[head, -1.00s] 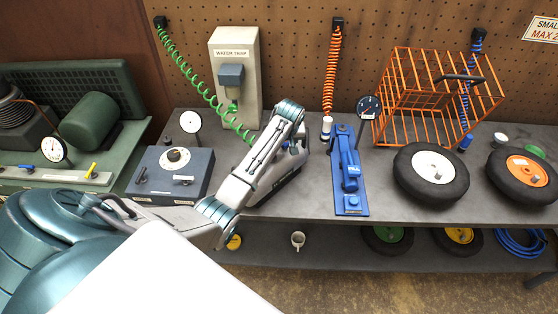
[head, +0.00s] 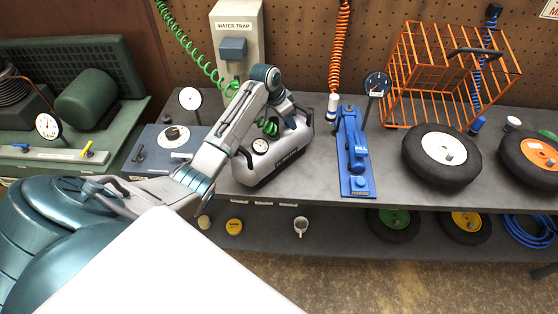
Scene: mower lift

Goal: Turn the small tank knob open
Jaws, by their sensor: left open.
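The small tank (head: 272,165) is a silver-grey portable air tank with a dark base and a small round dial on its near side. It stands on the grey bench, left of the blue foot pump. My left arm reaches over it from the left and bends down at the wrist. My left gripper (head: 291,112) is at the top of the tank, open. Its fingertips are small here, and I cannot tell whether they touch anything. The tank's knob cannot be made out; the arm and gripper cover part of the tank's top. My right gripper is not in view.
The blue foot pump (head: 354,160) stands close to the tank's right. A grey-blue box (head: 150,160) with a dial is on its left, and the water trap (head: 236,55) is behind. Wheels (head: 441,168) and an orange cage (head: 450,75) lie farther right. Hoses hang from the pegboard.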

